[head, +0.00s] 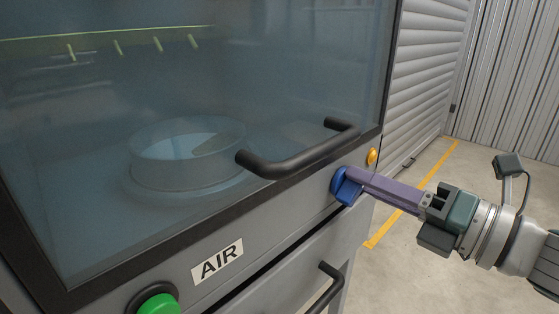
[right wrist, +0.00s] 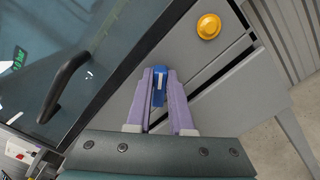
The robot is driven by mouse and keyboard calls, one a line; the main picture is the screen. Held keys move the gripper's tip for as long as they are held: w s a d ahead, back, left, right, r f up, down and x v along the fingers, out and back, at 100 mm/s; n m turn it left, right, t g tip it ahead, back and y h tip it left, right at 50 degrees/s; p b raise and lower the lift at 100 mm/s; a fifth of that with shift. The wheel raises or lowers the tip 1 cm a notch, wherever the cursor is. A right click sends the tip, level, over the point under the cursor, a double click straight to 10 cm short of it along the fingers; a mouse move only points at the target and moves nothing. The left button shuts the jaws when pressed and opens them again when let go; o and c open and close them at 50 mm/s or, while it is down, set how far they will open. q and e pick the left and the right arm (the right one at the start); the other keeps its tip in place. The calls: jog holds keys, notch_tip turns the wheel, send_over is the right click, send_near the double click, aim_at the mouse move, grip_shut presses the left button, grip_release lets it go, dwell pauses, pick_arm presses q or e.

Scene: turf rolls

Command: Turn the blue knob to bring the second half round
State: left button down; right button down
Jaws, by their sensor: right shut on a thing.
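The blue knob (head: 346,186) sits on the grey front panel of the cabinet, below the right end of the glass door. My right gripper (head: 357,182) comes in from the right with its purple fingers at the knob. In the right wrist view the fingers are shut on the blue knob (right wrist: 158,88), one on each side of its grip. The fingers hide part of the knob. Behind the glass door (head: 80,200) a round, ring-shaped fixture (head: 188,170) shows dimly. My left gripper is not in view.
A black door handle (head: 290,168) juts out left of the knob. A yellow button (head: 372,156) is just above the knob; it also shows in the right wrist view (right wrist: 208,26). A green button (head: 158,308) and an AIR label (head: 217,261) are lower left. The floor (head: 430,255) at right is clear.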

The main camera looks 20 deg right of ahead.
jog(key=m, duration=0.4)
jog(key=f+m+p, duration=0.1)
jog(key=m, duration=0.3)
jog(key=m+p, duration=0.1)
jog(key=m, duration=0.3)
jog(key=shift+f+m, duration=0.15)
jog(key=shift+m, duration=0.25)
jog(key=m, duration=0.2)
jog(key=m+p, duration=0.1)
jog(key=m, duration=0.3)
jog(key=shift+a+f, duration=0.2)
jog(key=shift+f, duration=0.05)
jog(key=m, duration=0.3)
jog(key=shift+s+a+f+m+p, duration=0.1)
jog(key=shift+s+a+m+p, duration=0.05)
jog(key=shift+m+p, duration=0.25)
jog(key=shift+a+m, duration=0.15)
jog(key=shift+m, duration=1.25)
